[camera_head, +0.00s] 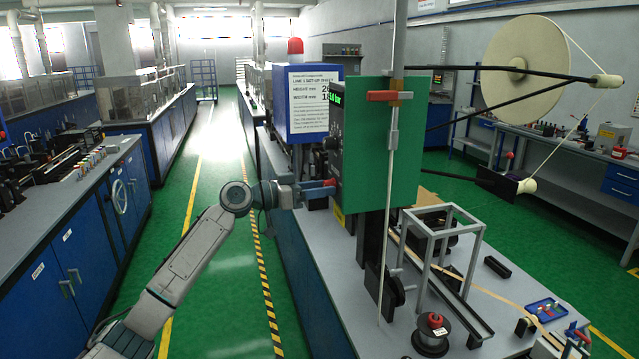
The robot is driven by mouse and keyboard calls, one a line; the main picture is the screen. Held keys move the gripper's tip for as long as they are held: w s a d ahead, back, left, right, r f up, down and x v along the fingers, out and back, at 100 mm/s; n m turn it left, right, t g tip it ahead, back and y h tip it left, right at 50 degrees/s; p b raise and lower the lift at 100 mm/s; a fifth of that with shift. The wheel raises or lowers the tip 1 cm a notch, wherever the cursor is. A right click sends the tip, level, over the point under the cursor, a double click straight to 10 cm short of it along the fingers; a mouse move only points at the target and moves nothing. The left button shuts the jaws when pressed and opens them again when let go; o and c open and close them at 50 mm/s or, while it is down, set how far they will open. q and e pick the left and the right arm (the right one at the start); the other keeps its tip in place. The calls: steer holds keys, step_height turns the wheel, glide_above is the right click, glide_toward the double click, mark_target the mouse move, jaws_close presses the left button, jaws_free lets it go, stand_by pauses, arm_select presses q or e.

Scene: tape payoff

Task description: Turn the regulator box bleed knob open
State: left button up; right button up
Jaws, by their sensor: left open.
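The regulator box (346,150) is a dark box mounted against the left edge of an upright green panel (408,150). A small green display (336,97) near its top reads about 5.0 bar. My left gripper (325,189) reaches in from the left at the lower left side of the box, its jaws open and roughly level. Red shows at the jaw tips. Whether the jaws touch the box is unclear. My right gripper is not in view.
A red-handled valve (390,96) sits on the pole before the panel. A blue-framed notice (312,100) stands behind my gripper. A large cream reel (525,68) hangs at right. The bench (462,330) carries a grey frame (440,230) and a spool (431,335). The aisle at left is clear.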

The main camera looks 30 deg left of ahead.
arm_select(q)
steer(key=shift+c, duration=0.3)
steer(key=c, duration=0.9)
steer(key=shift+n, duration=0.3)
steer(key=n, duration=0.3)
steer(key=n+p, duration=0.1)
steer(key=n, duration=0.7)
steer(key=shift+r+g, duration=0.25)
steer(key=shift+g, duration=0.15)
steer(key=n+p, duration=0.3)
steer(key=n, duration=0.2)
steer(key=shift+n, duration=0.3)
steer(key=shift+f+h, duration=0.1)
steer(key=shift+h, duration=0.2)
